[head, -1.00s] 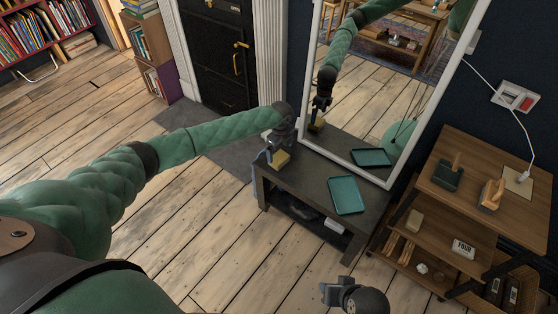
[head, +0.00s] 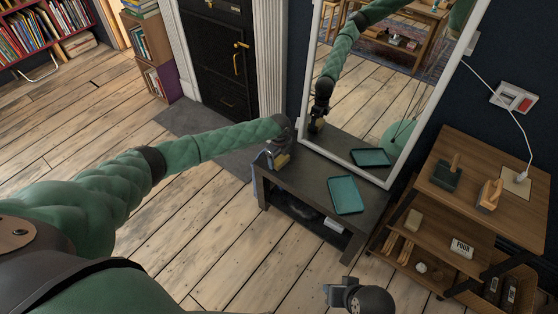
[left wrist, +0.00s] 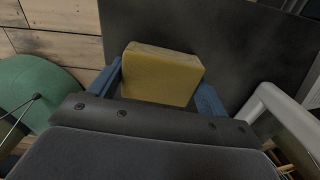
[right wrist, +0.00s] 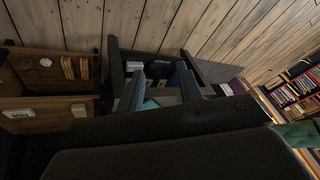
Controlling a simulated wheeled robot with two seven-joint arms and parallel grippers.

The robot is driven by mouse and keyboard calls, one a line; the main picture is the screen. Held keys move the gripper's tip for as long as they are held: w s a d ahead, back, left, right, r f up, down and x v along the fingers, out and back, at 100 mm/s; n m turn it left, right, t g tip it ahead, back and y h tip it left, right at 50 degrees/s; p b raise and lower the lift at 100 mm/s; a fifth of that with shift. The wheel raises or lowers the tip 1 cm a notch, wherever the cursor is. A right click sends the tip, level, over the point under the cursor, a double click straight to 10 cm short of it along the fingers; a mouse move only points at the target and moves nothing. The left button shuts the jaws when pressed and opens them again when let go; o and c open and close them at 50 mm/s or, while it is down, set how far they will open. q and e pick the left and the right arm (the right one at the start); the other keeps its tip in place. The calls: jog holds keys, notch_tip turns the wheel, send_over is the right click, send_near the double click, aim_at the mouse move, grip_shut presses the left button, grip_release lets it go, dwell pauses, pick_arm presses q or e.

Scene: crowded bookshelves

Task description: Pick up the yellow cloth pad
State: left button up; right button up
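The yellow cloth pad (left wrist: 161,76) is a thick yellow block on the dark table. In the head view the pad (head: 282,161) is at the table's far left end, partly hidden by my left gripper (head: 276,156). In the left wrist view the blue fingers of my left gripper (left wrist: 160,85) stand on either side of the pad, close to its sides. They look open; whether they touch it is hard to tell. My right gripper (head: 338,293) is away from the pad, low in the head view. The right wrist view shows its fingers (right wrist: 162,82) apart and empty.
The dark table (head: 310,180) also holds a teal tray (head: 346,195). A white-framed mirror (head: 395,90) stands right behind the table. A wooden shelf unit (head: 480,190) with brushes and small items is at the right. Open wooden floor (head: 190,250) lies in front.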

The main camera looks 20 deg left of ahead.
aim_at(279, 157)
jog(key=shift+w+r, duration=0.1)
jog(key=shift+w, duration=0.15)
pick_arm(q)
jog(key=shift+r, duration=0.55)
notch_tip(279, 157, up, 3)
jog(key=shift+r+b, duration=0.1)
jog(key=shift+b, duration=0.25)
jog(key=s+d+r, duration=0.4)
jog(key=s+r, duration=0.2)
jog(key=s, duration=0.4)
jog(key=shift+s+d+r, duration=0.35)
jog(key=shift+d, duration=0.05)
pick_arm(e)
jog(key=f, duration=0.2)
jog(key=a+f, duration=0.1)
jog(key=shift+w+a+f+t, duration=0.1)
jog(key=shift+w+f+t, duration=0.1)
jog(key=shift+w+t, duration=0.15)
jog(key=shift+w, duration=0.1)
pick_arm(q)
jog(key=shift+o, duration=0.5)
pick_arm(e)
jog(key=shift+r, duration=0.1)
jog(key=shift+r, duration=0.1)
